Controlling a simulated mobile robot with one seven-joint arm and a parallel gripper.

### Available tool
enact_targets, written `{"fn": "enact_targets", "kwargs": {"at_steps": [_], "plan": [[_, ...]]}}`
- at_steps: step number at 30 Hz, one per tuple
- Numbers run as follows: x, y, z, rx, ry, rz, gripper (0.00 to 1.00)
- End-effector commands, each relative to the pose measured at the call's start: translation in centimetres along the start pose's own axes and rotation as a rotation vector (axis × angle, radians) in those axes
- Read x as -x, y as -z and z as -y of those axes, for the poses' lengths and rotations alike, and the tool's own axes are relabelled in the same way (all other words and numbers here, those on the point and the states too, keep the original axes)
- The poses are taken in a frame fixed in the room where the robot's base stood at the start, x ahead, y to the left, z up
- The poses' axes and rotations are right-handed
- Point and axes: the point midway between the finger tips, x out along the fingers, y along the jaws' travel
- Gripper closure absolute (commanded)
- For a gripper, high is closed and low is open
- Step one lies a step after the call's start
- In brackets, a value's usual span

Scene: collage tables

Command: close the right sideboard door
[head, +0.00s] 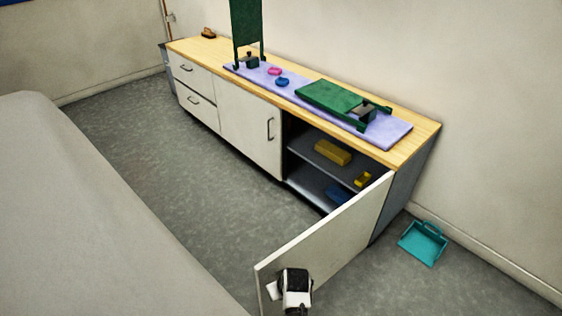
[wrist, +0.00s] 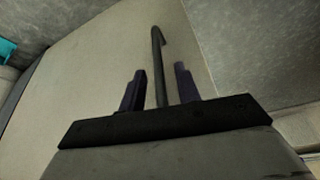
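The sideboard (head: 236,123) stands along the wall. Its right door (head: 335,232) is swung wide open, jutting out from the right end toward the camera. In the wrist view the door panel (wrist: 85,75) fills much of the picture, with a dark bar handle (wrist: 158,62) on it. My gripper (head: 294,288) is near the free edge of the door in the head view. In the wrist view my gripper (wrist: 160,82) is open, with the handle between its two fingers and a visible gap on each side. The handle is not seen in the head view.
The open compartment holds yellow blocks (head: 333,152) and a blue item (head: 337,196) on its shelves. A teal dustpan (head: 422,243) lies on the floor right of the sideboard. A grey surface (head: 80,220) fills the left foreground. Floor in front of the sideboard is clear.

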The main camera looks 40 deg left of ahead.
Motion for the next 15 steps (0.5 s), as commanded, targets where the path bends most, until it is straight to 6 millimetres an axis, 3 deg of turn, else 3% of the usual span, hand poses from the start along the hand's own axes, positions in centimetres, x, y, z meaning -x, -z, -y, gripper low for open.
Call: {"fn": "enact_targets", "kwargs": {"at_steps": [12,15], "plan": [[-0.97,0.04,0.00,0.000,-0.001,-0.001,0.67],[-0.96,0.03,0.00,0.000,0.000,-0.001,0.79]]}}
